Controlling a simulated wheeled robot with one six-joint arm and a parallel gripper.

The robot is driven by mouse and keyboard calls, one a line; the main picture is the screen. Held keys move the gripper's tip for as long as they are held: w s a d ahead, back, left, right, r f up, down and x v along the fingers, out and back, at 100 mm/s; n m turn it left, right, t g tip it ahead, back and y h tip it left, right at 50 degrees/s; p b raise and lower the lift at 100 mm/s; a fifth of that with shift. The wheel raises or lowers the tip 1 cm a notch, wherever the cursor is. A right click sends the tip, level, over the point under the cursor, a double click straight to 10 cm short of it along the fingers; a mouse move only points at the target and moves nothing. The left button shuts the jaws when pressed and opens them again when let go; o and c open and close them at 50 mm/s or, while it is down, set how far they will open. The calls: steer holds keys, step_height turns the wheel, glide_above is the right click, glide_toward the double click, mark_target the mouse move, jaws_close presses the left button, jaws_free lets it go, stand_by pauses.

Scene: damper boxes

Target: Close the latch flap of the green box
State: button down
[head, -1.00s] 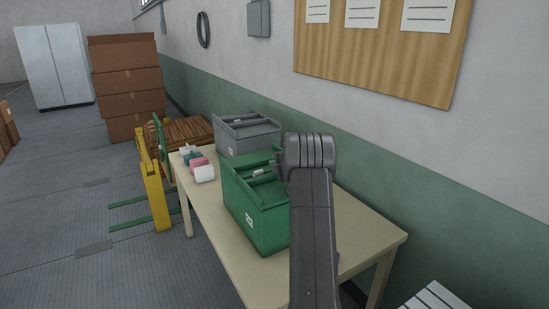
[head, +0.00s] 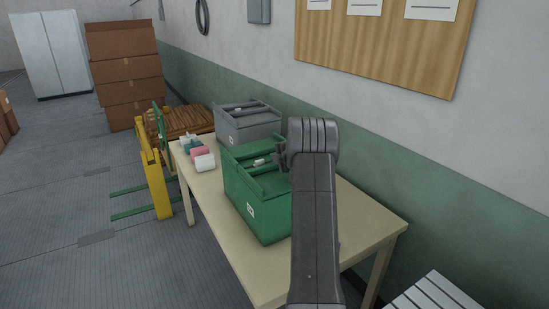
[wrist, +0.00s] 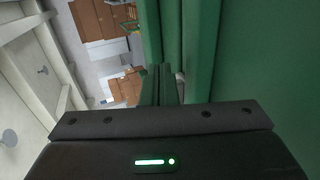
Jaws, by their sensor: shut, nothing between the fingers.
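The green box (head: 258,212) stands on the table, with its top partly hidden by my arm in the head view. Its top looks recessed behind a raised front rim, with a small pale piece (head: 259,162) there. I cannot tell the latch flap's angle. My gripper (head: 281,160) is at the box's top right, mostly hidden behind my wrist. In the wrist view my gripper (wrist: 163,72) is shut and empty, its fingers among green box surfaces (wrist: 245,60). I cannot tell if they touch.
A grey box (head: 240,128) stands behind the green box. Small white, pink and teal items (head: 203,162) lie left of it on the table (head: 365,228). The table's right end is clear. The wall (head: 440,170) runs close behind the table.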

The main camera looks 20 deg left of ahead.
steer(key=b+v, duration=0.2)
steer(key=v, duration=1.1)
steer(key=shift+b, duration=0.3)
steer(key=shift+f, duration=0.1)
steer(key=p+x, duration=0.3)
steer(key=x, duration=1)
steer(key=shift+w+a, duration=0.2)
steer(key=shift+f, duration=0.1)
